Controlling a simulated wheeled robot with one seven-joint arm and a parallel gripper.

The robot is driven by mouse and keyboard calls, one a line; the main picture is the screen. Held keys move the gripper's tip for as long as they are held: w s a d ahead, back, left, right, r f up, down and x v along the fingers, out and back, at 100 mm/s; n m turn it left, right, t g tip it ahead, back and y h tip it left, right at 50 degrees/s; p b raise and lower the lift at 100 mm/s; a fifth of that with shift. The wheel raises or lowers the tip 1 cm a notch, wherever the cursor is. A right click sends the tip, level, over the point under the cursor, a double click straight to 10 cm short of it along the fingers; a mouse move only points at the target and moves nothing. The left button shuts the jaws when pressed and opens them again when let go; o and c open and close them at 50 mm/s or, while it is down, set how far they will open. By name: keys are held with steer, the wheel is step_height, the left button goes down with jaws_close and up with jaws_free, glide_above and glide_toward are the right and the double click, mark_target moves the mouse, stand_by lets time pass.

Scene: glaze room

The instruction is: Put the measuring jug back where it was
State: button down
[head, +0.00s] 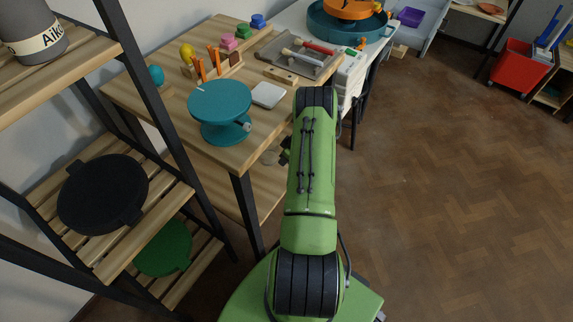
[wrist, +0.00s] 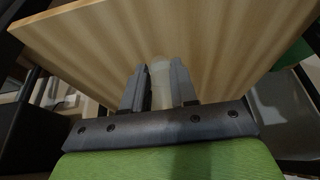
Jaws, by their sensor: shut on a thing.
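My gripper (wrist: 159,72) shows in the wrist view with its two dark fingers apart around a pale, translucent thing. This thing is probably the measuring jug (wrist: 161,88); only a narrow part of it shows between the fingers, so its shape and any handle cannot be made out. A wooden board (wrist: 225,45) fills the view just beyond the fingertips; I cannot tell whether the jug touches it. In the head view my green arm reaches toward the workbench's near right corner and hides the gripper and the jug.
The wooden workbench (head: 176,98) carries a teal turntable (head: 220,104), a white block (head: 268,94) and a grey tool tray (head: 300,54). A lower wooden shelf (head: 262,185) lies under it. A slatted rack (head: 160,207) stands at left.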

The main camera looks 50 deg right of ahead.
step_height(320, 180, down, 4)
steer(key=shift+r+b, duration=0.2)
steer(key=shift+b, duration=0.5)
steer(key=c, duration=0.9)
jaws_free()
steer(key=p+v, duration=0.4)
steer(key=v, duration=0.8)
steer(key=shift+s, duration=0.1)
